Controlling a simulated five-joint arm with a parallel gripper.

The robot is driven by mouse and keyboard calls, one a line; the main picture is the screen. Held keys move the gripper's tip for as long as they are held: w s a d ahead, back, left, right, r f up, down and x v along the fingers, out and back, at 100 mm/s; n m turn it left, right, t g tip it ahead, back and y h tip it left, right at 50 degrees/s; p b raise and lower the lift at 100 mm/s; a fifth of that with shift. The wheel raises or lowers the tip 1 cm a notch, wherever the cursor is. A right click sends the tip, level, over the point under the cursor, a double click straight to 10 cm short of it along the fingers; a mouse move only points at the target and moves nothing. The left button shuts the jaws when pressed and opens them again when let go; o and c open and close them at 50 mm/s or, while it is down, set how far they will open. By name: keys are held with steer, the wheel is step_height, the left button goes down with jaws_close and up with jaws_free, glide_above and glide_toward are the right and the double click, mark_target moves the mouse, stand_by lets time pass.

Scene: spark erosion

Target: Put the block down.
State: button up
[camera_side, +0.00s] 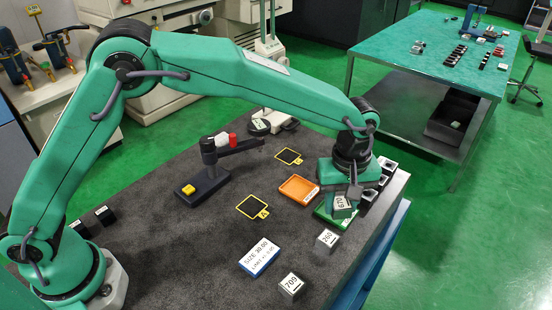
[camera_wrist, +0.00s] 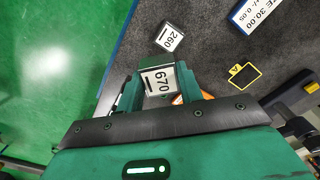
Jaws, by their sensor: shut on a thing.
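In the side view the block is in front of a green tray (camera_side: 325,216), which is largely hidden by my gripper. I cannot tell whether the block touches the tray. An orange tray (camera_side: 299,187) lies just left of my gripper; a sliver shows in the wrist view (camera_wrist: 178,100).
A block marked 260 (camera_wrist: 168,38) and another numbered block (camera_side: 291,287) stand near the front edge. A blue-edged sign (camera_side: 259,257) and yellow-framed black squares (camera_side: 252,207) lie left. A dark stand (camera_side: 207,180) rises behind. Several dark blocks (camera_side: 369,197) line the right edge.

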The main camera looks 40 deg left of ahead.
steer(key=w+a+f, duration=0.1)
steer(key=w, duration=0.1)
steer(key=w+a+f, duration=0.1)
steer(key=w+f, duration=0.1)
steer(key=w+a+f, duration=0.1)
steer(key=w+a, duration=0.1)
steer(key=w, duration=0.1)
steer(key=shift+a+f, duration=0.1)
steer(key=shift+f, duration=0.25)
steer(key=shift+f, duration=2)
steer(key=shift+f, duration=0.2)
steer(key=o, duration=1)
steer(key=shift+s, duration=0.1)
steer(key=shift+c, duration=0.2)
step_height(320, 180, up, 12)
steer(key=shift+r, duration=0.2)
